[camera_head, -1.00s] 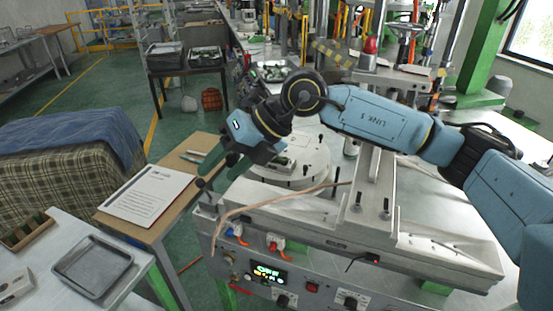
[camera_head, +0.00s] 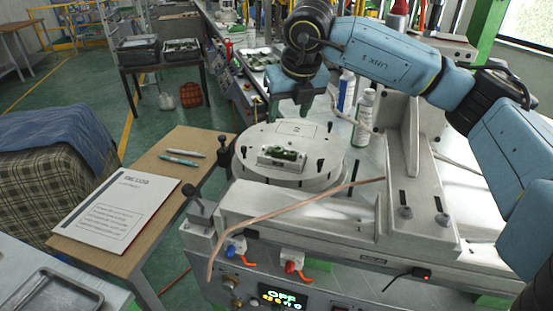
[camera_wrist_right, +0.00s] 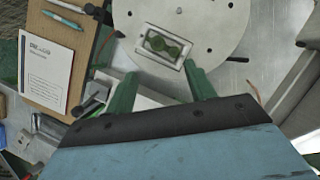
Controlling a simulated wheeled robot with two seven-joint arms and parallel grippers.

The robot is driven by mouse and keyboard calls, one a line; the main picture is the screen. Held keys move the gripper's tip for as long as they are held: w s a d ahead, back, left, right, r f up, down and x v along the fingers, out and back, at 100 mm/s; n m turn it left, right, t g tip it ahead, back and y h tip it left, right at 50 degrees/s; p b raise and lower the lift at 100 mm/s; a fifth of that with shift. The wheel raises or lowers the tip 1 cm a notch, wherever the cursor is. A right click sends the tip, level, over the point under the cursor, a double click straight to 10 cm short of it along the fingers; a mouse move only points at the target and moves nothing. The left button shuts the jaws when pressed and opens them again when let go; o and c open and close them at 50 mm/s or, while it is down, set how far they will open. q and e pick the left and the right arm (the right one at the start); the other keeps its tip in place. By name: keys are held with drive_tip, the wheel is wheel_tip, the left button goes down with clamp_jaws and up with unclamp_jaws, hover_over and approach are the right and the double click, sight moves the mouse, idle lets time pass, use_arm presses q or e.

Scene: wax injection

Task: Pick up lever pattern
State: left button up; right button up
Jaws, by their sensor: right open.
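The lever pattern (camera_head: 285,152) is a small dark green piece lying in an open, light metal mould block (camera_head: 264,158) on the round turntable (camera_head: 246,170). In the right wrist view the green pattern (camera_wrist_right: 165,44), with rounded lobes, lies in the recess of the block (camera_wrist_right: 145,51). My right gripper (camera_head: 290,112) is open and empty, above and behind the block, fingers pointing down. In the wrist view its green fingers (camera_wrist_right: 159,76) are spread, with the block just beyond their tips. The left gripper is not in view.
White bottles (camera_head: 363,117) stand right of the turntable. A copper-coloured hose (camera_head: 290,202) crosses in front of it. A metal column and rail (camera_head: 412,150) are at the right.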

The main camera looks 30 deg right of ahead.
hover_over(279, 149)
drive_tip(key=s, duration=0.2)
drive_tip(key=f, duration=0.7)
drive_tip(key=shift+s+a+f, duration=0.1)
drive_tip(key=shift+s+f, duration=0.1)
drive_tip(key=x, duration=0.4)
drive_tip(key=shift+w+a+f, duration=0.15)
drive_tip(key=shift+w, duration=0.1)
drive_tip(key=shift+f, duration=0.35)
